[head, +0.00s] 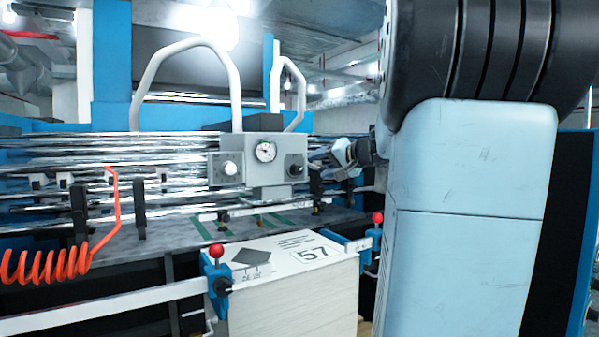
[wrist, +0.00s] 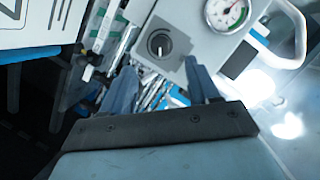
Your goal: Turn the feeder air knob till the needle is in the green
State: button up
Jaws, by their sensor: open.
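The grey control box (head: 258,190) carries a round white gauge (head: 265,152) and two knobs. The black knob (head: 296,168) is on its right, the pale knob (head: 230,168) on its left. In the wrist view the black knob (wrist: 160,43) has a white mark, and the gauge (wrist: 228,14) shows a green arc; its needle is too small to read surely. My gripper (head: 338,154) is right of the box. In the wrist view its open, empty fingers (wrist: 160,66) point towards the black knob, which appears between and beyond the tips, apart from them.
Shiny rollers (head: 110,165) run behind the box. White tube handles (head: 190,50) rise above it. Below are a paper stack (head: 300,285) marked 57, red-topped posts (head: 216,251) and a coiled orange hose (head: 45,266). My arm covers the right side.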

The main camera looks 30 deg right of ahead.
aim_at(299, 171)
jog(key=x, duration=0.9)
jog(key=shift+c, duration=0.3)
jog(key=shift+a, duration=0.1)
jog(key=c, duration=1)
jog(key=shift+o, duration=0.2)
